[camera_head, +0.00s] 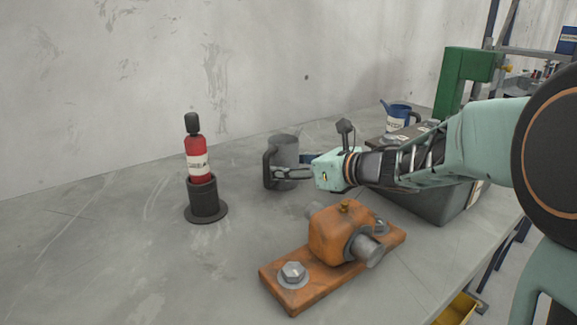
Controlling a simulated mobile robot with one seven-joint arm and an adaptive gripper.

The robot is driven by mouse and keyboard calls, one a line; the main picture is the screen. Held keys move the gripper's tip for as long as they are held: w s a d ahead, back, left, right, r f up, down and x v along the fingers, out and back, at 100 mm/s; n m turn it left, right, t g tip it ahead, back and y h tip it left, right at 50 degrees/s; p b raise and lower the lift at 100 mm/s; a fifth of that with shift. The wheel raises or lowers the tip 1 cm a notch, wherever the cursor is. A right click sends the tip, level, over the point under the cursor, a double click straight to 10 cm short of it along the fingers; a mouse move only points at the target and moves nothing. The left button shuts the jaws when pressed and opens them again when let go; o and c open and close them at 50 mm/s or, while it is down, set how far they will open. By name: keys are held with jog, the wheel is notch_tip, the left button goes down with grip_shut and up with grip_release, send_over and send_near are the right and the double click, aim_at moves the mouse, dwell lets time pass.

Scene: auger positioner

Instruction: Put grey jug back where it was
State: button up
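The grey jug (285,151) stands upright near the middle of the workbench, its handle (267,168) on the left side. Its base looks to be on or just above the bench; I cannot tell which. My gripper (293,168) comes in from the right at the jug's height. One finger lies across the jug's front and reaches toward the handle. The other finger passes behind the jug's right edge, its tip hidden. I cannot tell whether the fingers press on the jug.
A red bottle (196,155) stands in a black round holder (204,201) to the left. An orange block on a plate (335,231) lies in front of my gripper. A blue jug (396,117) and a dark grey box (432,204) are at right. The left bench is clear.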

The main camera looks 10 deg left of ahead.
jog(key=shift+o, duration=0.7)
jog(key=shift+r, duration=0.2)
jog(key=p+v, duration=0.2)
jog(key=v, duration=1)
